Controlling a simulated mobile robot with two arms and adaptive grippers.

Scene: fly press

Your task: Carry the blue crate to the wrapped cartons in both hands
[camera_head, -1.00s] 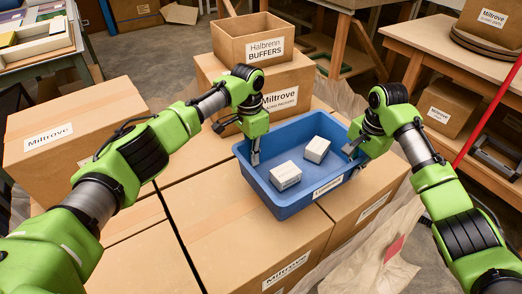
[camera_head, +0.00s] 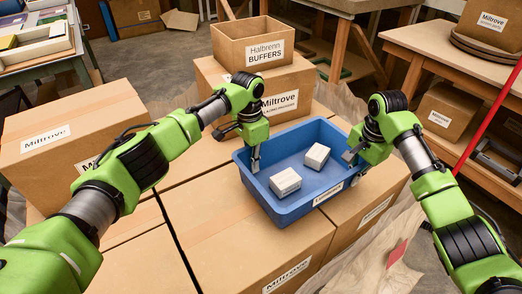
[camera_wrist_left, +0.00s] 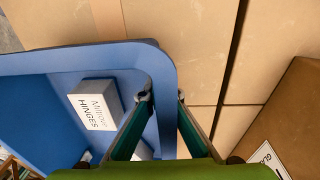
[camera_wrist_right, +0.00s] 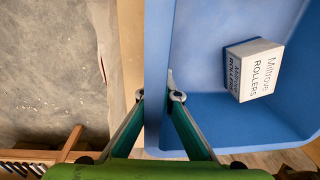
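The blue crate (camera_head: 295,214) is over the block of brown cartons (camera_head: 245,235); I cannot tell whether it rests on them or hangs just above. It holds two small white boxes, one (camera_head: 285,182) labelled HINGES in the left wrist view (camera_wrist_left: 95,105), the other (camera_head: 317,156) labelled ROLLERS in the right wrist view (camera_wrist_right: 252,70). My left gripper (camera_head: 255,163) is shut on the crate's left wall, one finger inside and one outside. My right gripper (camera_head: 352,158) is shut on the right wall in the same way.
Behind the crate stands a Miltrove carton (camera_head: 290,95) with an open Halbrenn Buffers box (camera_head: 240,45) on top. A large carton (camera_head: 70,140) stands at left. Crumpled brown paper (camera_head: 345,275) lies at right beside the cartons. A wooden table (camera_head: 450,55) and a red pole (camera_head: 490,115) are further right.

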